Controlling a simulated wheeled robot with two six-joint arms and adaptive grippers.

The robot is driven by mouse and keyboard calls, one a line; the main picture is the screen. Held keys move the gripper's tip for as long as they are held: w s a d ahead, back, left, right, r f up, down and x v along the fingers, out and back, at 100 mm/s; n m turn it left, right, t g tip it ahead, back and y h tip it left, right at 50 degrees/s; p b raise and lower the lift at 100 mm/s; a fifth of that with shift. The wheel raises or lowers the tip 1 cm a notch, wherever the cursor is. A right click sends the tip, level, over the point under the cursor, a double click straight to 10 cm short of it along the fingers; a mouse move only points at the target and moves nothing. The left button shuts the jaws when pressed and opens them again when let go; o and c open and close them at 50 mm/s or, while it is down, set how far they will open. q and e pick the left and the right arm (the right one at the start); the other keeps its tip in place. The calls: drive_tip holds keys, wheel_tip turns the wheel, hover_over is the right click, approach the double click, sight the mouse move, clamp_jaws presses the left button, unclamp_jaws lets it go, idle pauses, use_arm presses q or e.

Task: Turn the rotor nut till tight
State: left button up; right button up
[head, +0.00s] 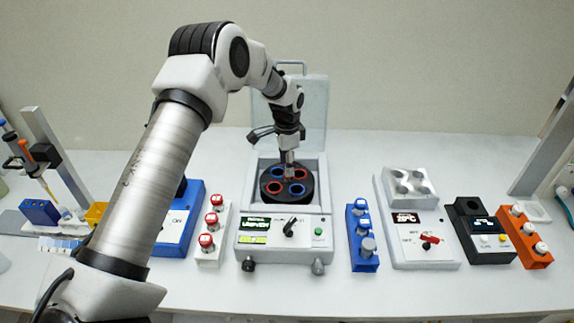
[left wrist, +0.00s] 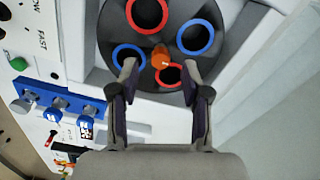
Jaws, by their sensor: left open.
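The centrifuge (head: 283,228) stands mid-bench with its lid (head: 300,105) raised at the back. Its dark round rotor (head: 272,194) has holes ringed in red and blue. In the left wrist view the rotor (left wrist: 184,62) shows an orange rotor nut (left wrist: 161,57) at its centre. My left gripper (head: 289,171) points down over the rotor. In the left wrist view its open fingers (left wrist: 160,80) stand on either side of and short of the nut in the picture; I see no contact. In the head view the gripper mostly hides the nut. My right gripper is not in view.
A white rack with red-capped tubes (head: 212,230) stands left of the centrifuge, and a blue tube rack (head: 361,238) stands right. Farther right are a white heater block (head: 414,222), a black device (head: 478,230) and an orange rack (head: 526,238). The front bench strip is mostly clear.

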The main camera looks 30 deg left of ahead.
use_arm(q)
wheel_tip(320, 180, down, 2)
drive_tip(key=shift+w+f, duration=0.1)
drive_tip(key=shift+f, duration=0.15)
clamp_jaws()
drive_tip(key=shift+f+m, duration=0.1)
drive_tip(key=shift+m, duration=0.3)
drive_tip(key=shift+m+b, duration=0.35)
drive_tip(key=shift+m, duration=0.05)
unclamp_jaws()
